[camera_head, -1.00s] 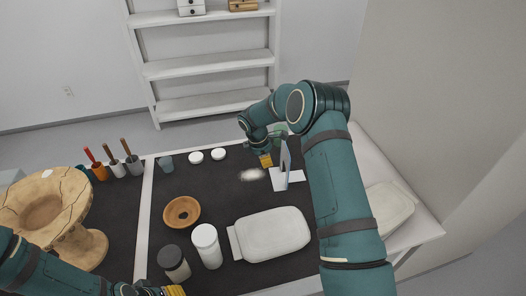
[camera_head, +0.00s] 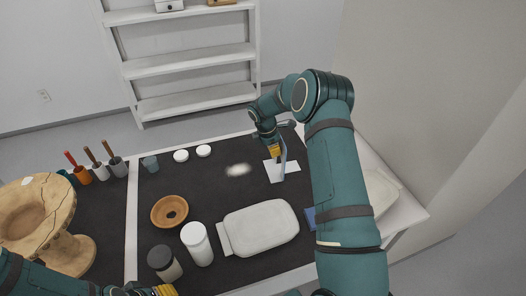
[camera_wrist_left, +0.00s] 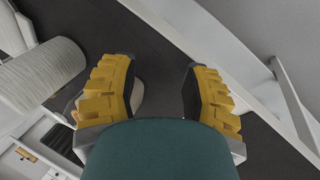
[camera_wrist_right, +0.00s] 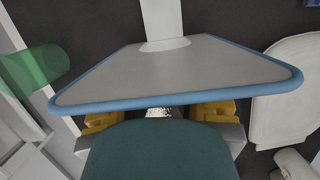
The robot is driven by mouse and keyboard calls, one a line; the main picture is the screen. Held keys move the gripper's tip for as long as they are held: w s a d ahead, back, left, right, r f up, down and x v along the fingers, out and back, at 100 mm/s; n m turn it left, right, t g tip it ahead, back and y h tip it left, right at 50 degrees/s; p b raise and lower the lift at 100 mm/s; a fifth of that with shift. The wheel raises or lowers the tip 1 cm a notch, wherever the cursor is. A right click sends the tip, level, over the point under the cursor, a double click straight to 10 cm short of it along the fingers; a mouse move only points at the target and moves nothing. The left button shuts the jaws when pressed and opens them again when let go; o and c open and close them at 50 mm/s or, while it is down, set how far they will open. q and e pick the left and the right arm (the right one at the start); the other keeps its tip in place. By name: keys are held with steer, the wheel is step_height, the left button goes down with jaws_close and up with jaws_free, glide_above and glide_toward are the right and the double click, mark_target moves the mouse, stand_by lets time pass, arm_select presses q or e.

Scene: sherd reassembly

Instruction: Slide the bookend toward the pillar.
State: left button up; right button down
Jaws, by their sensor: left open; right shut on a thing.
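The bookend has a pale flat base (camera_head: 273,174) on the dark mat and an upright grey plate with a blue edge. In the right wrist view this plate (camera_wrist_right: 170,75) fills the middle and hides the fingertips. A broad plain grey upright (camera_head: 430,90), seemingly the pillar, rises beyond the table's right side, clearly apart from the bookend. My left gripper (camera_head: 152,291) is open and empty at the near edge; its parted yellow fingers show in the left wrist view (camera_wrist_left: 157,85).
A pale cushion-like slab (camera_head: 260,228), white jar (camera_head: 197,243), dark-lidded jar (camera_head: 164,262) and brown ring-shaped bowl (camera_head: 169,211) stand nearer. A large cracked vessel (camera_head: 38,210) is at left. A blue item (camera_head: 310,217) lies beside my right arm.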

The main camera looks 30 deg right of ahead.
steer(key=s+d, duration=0.3)
steer(key=d, duration=0.8)
steer(key=shift+s, duration=0.2)
steer(key=w+a+r+p, duration=0.1)
steer(key=w+a+r, duration=0.1)
steer(key=a+r, duration=0.4)
steer(key=shift+d+v, duration=0.4)
steer(key=shift+v, duration=1.45)
steer(key=shift+s, duration=0.3)
